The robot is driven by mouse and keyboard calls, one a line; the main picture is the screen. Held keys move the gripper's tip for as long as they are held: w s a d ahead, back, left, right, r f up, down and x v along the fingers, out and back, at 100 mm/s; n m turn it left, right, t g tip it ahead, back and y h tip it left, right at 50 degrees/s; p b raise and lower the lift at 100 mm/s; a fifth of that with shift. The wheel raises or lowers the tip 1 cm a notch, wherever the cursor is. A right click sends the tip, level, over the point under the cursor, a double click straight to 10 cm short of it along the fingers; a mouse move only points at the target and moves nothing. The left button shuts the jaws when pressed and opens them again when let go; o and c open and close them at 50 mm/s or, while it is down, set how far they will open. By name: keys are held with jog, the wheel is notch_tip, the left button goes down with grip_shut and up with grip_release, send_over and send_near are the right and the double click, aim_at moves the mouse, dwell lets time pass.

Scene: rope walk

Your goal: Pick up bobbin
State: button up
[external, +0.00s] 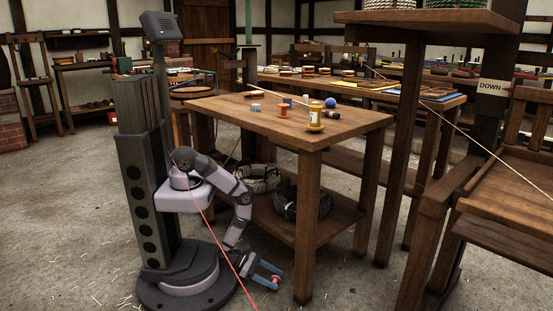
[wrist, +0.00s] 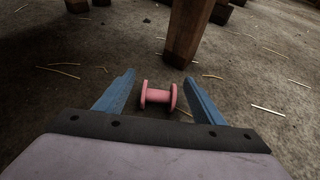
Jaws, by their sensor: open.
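A pink bobbin (wrist: 158,96) lies on its side on the floor in the wrist view. It sits between the two blue fingers of my gripper (wrist: 161,92), with a gap to each finger. My gripper is open and low at the floor. In the external view my gripper (external: 267,272) reaches down beside the near table leg. The bobbin (external: 275,279) shows there as a small pink spot near the fingertips.
A wooden table leg (wrist: 190,35) stands just beyond the bobbin. The table (external: 230,108) carries spools and small items, and coiled rope (external: 300,202) lies on its lower shelf. A red line (external: 222,232) runs down past my arm. Straw bits litter the open floor.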

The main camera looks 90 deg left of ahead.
aim_at(282, 288)
jog(key=shift+b+x, duration=0.9)
jog(key=shift+x, duration=1.45)
jog(key=shift+r, duration=0.1)
jog(key=shift+c, duration=0.4)
grip_shut()
jog(key=shift+o, duration=0.4)
grip_release()
jog(key=shift+p+v, duration=1.05)
jog(key=shift+v, duration=1.45)
